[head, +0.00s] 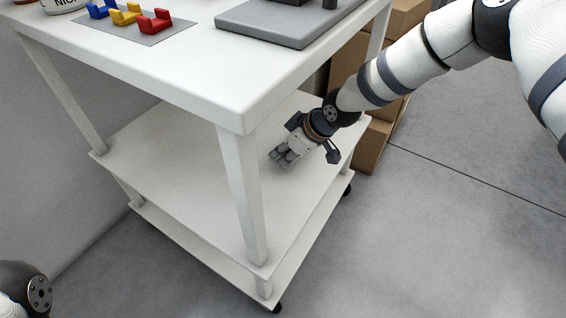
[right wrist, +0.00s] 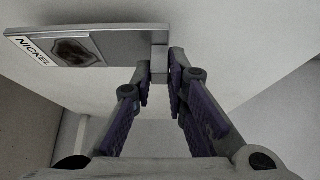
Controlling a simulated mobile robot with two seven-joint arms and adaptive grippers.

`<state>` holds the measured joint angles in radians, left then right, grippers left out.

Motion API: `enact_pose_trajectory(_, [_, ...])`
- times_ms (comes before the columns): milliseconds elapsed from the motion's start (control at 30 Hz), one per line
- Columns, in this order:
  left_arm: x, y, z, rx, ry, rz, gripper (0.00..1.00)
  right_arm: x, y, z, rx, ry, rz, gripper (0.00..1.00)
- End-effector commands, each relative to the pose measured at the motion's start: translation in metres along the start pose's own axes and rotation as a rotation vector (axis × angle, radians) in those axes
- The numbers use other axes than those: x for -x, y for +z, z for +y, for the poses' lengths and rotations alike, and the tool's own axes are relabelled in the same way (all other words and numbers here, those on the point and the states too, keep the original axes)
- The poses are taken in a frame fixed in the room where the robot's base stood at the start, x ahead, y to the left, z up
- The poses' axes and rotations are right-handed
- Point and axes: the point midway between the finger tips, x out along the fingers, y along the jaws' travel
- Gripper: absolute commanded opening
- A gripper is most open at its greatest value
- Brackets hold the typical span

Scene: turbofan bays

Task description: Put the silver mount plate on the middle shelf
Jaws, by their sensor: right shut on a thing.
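The silver mount plate (right wrist: 125,45) shows in the right wrist view as a flat grey plate with a "NICKEL" label and a dark patch. A small tab at its end sits between the fingertips of my right gripper (right wrist: 160,78), which is shut on it. In the head view my right gripper (head: 288,153) reaches in under the cart's top, over the rear right part of the middle shelf (head: 195,165). I cannot clearly make out the plate there, nor tell whether it touches the shelf. My left gripper is out of view.
The middle shelf is otherwise bare. A front leg (head: 245,200) and the tabletop (head: 200,65) bound the opening. On top are blue, yellow and red pieces (head: 154,21), a grey slab (head: 290,30) and a white container (head: 62,5). Cardboard boxes (head: 372,145) stand behind.

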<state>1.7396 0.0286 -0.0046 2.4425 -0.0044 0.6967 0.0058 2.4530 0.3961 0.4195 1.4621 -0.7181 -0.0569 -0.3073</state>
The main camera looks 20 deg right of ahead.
Motion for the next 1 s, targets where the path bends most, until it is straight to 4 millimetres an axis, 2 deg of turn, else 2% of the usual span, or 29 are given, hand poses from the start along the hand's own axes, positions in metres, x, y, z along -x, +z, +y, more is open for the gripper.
enact_pose_trajectory(167, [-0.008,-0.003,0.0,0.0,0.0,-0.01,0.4,-0.026,0.016,0.0,-0.001,0.0,0.0,0.0])
enact_pose_trajectory(500, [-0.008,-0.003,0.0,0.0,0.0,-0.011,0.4,-0.029,0.017,0.0,0.0,0.001,0.002,0.0])
enact_pose_trajectory(533, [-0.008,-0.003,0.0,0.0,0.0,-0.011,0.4,-0.029,0.019,0.0,-0.001,-0.001,-0.002,0.16])
enact_pose_trajectory(600, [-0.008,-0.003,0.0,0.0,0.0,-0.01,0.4,-0.029,0.019,0.0,-0.001,0.0,-0.001,0.32])
enact_pose_trajectory(900, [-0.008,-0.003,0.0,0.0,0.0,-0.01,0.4,-0.028,0.018,0.0,-0.001,0.0,-0.001,0.34])
enact_pose_trajectory(1000, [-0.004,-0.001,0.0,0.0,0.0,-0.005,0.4,-0.018,0.015,0.0,0.0,0.001,0.001,0.34])
